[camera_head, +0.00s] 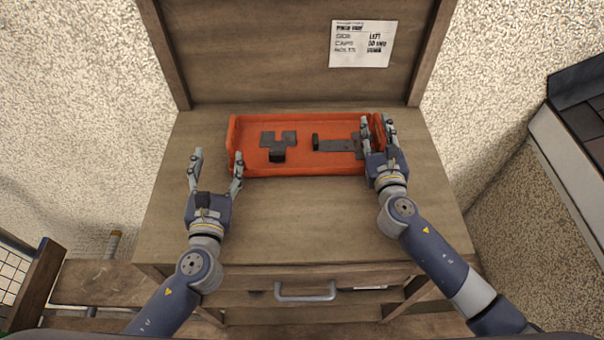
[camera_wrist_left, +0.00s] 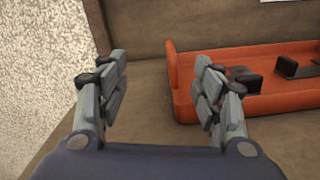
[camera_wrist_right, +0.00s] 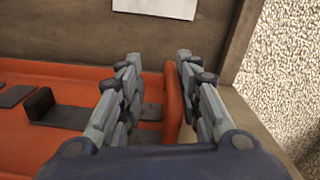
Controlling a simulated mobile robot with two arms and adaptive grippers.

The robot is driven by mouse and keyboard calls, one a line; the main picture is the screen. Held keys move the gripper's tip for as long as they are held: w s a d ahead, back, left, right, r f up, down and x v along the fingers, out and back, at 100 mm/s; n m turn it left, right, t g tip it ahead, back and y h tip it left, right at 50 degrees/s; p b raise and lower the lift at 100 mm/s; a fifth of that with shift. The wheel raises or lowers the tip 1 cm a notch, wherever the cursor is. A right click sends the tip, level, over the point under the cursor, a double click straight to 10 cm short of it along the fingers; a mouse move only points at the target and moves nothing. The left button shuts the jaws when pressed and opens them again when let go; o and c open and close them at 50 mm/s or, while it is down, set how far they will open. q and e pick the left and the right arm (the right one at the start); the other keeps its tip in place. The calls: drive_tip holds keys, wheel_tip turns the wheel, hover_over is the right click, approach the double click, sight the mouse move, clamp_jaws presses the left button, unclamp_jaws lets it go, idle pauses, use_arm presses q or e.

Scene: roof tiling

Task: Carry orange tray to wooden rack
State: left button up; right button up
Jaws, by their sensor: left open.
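The orange tray (camera_head: 303,169) lies on the wooden worktop, with dark flat metal pieces (camera_head: 279,139) inside. My right gripper (camera_head: 377,148) is open at the tray's right end; in the right wrist view its fingers (camera_wrist_right: 158,62) stand on either side of the upright end wall (camera_wrist_right: 173,103), with a gap between them. My left gripper (camera_head: 218,154) is open and empty, in front and left of the tray's left end; the left wrist view shows the tray's left end wall (camera_wrist_left: 173,72) beyond the fingers. I cannot identify the wooden rack with certainty.
A wooden back panel (camera_head: 295,60) with a paper label (camera_head: 362,44) stands behind the tray. The worktop (camera_head: 300,220) is clear in front. Below it is a drawer handle (camera_head: 305,293). A low wooden structure (camera_head: 100,283) stands at lower left. A pale-sided dark object (camera_head: 575,125) is at right.

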idle(0.3)
drive_tip(key=o, duration=0.8)
drive_tip(key=s, duration=1.2)
drive_tip(key=shift+d, duration=0.2)
drive_tip(key=shift+s+f, duration=0.1)
